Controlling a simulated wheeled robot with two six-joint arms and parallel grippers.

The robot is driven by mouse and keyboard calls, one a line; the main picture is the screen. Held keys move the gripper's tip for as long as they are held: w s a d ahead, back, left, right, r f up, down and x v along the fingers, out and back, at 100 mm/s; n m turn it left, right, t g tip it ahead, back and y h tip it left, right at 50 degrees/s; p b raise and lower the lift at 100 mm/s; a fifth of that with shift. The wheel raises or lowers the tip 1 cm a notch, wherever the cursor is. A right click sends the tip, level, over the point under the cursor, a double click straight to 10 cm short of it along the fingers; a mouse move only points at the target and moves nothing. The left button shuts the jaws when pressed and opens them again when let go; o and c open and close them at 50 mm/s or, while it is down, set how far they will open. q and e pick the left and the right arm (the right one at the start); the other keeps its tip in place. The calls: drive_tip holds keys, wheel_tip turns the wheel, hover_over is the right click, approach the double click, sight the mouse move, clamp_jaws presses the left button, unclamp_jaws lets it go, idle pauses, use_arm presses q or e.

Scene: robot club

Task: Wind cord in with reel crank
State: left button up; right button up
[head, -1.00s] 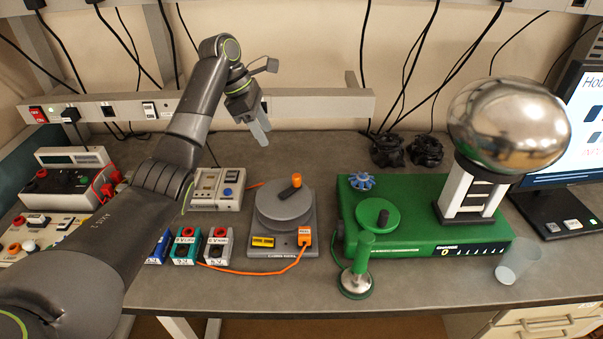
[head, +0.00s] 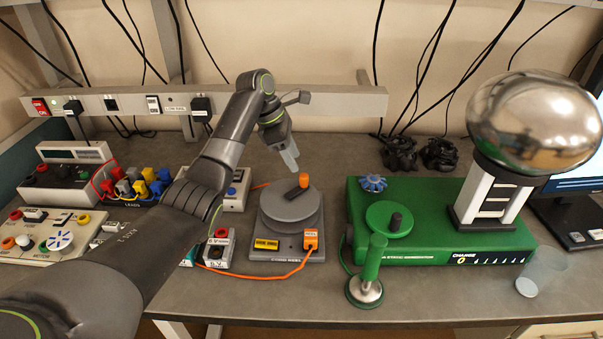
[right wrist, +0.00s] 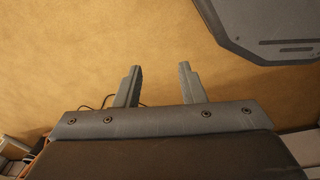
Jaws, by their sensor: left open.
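The cord reel (head: 290,210) is a grey round drum on a grey base with a yellow label, in the middle of the bench in the head view. Its crank has an orange knob (head: 303,180) standing up at the drum's far right edge. An orange cord (head: 268,276) runs from an orange block (head: 310,240) at the reel's front right, leftward along the bench. My left gripper (head: 289,158) is open and empty, above and just behind-left of the knob, apart from it. My right gripper (right wrist: 156,87) is open and empty in the right wrist view, over bare tan floor or wall.
A green machine (head: 440,220) with a large metal sphere (head: 535,122) stands right of the reel. A clear cup (head: 541,270) is at the bench's front right. Meters, lead blocks and a power panel (head: 50,228) crowd the left. A socket rail (head: 330,101) runs behind.

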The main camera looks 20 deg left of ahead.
sight(303, 175)
use_arm(q)
drive_tip(key=x, duration=0.5)
drive_tip(key=shift+d+f, duration=0.15)
drive_tip(key=shift+f, duration=0.1)
drive_tip(key=shift+d+f+p, duration=0.1)
drive_tip(key=shift+f+p, duration=0.2)
drive_tip(key=shift+f, duration=0.05)
use_arm(e)
drive_tip(key=shift+s+d+r, duration=0.1)
drive_tip(key=shift+s+r, duration=0.1)
drive_tip(key=shift+s, duration=0.25)
drive_tip(key=shift+s+d+r, duration=0.1)
drive_tip(key=shift+s+r, duration=0.1)
drive_tip(key=shift+s, duration=0.25)
use_arm(q)
drive_tip(key=shift+w, duration=0.1)
drive_tip(key=shift+c, duration=0.3)
clamp_jaws()
use_arm(e)
drive_tip(key=shift+w+r, duration=0.1)
drive_tip(key=shift+w, duration=0.1)
